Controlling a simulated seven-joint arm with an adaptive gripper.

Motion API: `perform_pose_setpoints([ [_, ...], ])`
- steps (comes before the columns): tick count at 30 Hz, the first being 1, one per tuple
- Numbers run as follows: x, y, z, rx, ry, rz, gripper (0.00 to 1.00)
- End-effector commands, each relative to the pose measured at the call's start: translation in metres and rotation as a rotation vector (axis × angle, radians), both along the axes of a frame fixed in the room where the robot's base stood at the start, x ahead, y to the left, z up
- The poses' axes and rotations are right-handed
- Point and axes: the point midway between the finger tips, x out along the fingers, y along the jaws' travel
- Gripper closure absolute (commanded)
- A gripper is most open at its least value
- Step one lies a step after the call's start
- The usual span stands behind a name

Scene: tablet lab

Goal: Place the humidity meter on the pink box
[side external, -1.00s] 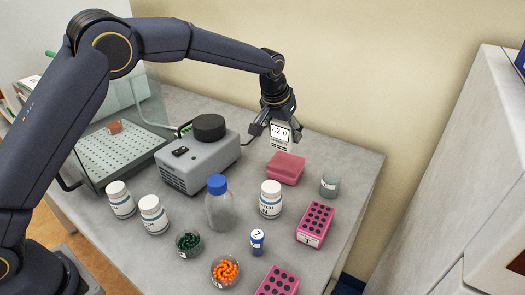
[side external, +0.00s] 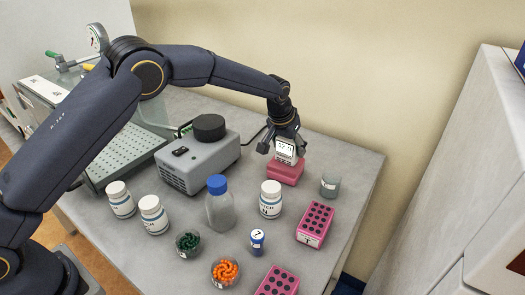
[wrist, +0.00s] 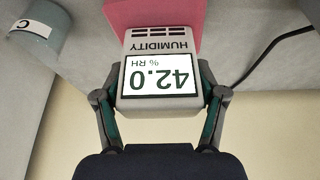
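The humidity meter (side external: 286,149) is a small pale device with a lit display. In the wrist view the meter (wrist: 160,76) reads 42.0 % RH, upside down in the picture. My gripper (side external: 284,146) is shut on it, with one finger at each side. The pink box (side external: 285,174) is a plain block at the back of the bench. The meter is upright over it, its lower edge overlapping the box's top. I cannot tell whether they touch. Part of the pink box (wrist: 150,14) shows beyond the meter in the wrist view.
A grey cylinder (side external: 330,186) stands right of the box, and a white bottle (side external: 270,199) in front of it. A grey device with a black knob (side external: 198,158) is to the left, its dark cable behind. Pink racks (side external: 315,224) sit nearer the front. The wall is close behind.

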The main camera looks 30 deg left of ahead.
Motion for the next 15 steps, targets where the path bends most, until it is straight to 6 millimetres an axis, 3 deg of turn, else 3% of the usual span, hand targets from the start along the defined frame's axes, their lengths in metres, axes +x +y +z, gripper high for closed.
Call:
perform_pose_setpoints([
  [5, 0.0, 0.0, 0.0001, 0.0, 0.0, 0.0, 0.09],
  [15, 0.0002, 0.0, 0.0032, 0.0, -0.001, 0.0, 0.09],
])
